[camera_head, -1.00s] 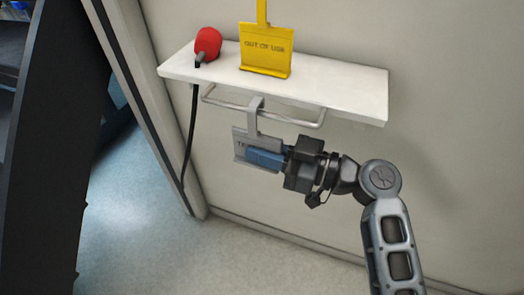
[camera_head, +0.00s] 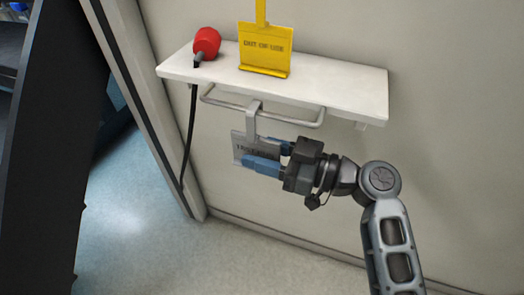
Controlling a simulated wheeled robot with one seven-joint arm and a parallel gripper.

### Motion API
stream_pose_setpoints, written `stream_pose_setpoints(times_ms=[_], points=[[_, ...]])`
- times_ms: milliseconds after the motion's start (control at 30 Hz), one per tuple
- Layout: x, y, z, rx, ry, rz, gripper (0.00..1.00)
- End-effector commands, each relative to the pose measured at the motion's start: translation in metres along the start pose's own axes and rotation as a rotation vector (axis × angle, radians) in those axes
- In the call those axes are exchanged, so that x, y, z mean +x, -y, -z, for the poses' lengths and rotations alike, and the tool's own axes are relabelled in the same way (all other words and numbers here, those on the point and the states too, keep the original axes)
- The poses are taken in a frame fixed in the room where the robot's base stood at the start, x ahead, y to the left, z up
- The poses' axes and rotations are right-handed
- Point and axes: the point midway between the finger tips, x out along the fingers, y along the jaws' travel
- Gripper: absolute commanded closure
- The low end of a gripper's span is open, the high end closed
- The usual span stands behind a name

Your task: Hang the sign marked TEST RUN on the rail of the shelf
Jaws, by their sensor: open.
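The grey sign (camera_head: 242,150) hangs below the shelf (camera_head: 330,90), upright, with dark lettering that is partly hidden and too blurred to read fully. Its hooked strap (camera_head: 252,122) reaches up over the rail (camera_head: 290,119), a thin metal bar along the shelf's front underside. My gripper (camera_head: 272,156) is at the right side of the sign. Its blue fingers are spread apart, one in front of the sign's lower right part and one higher up near its right edge. The sign's lower right part is hidden by the front finger.
A yellow sign marked OUT OF USE (camera_head: 265,48) stands on the shelf. A red plug (camera_head: 207,41) with a black cable (camera_head: 189,140) lies at the shelf's left end. A dark rack (camera_head: 55,130) stands at the left. The floor below is clear.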

Motion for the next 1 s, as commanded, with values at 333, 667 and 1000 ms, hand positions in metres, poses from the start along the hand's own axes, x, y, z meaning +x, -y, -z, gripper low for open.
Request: stream_pose_setpoints(times_ms=[333,667,1000], points=[[-0.037,-0.001,-0.002,0.0,0.0,-0.003,0.58],[-0.075,0.0,-0.001,0.0,0.0,0.0,0.58],[-0.086,0.004,-0.017,0.041,0.042,-0.048,0.58]])
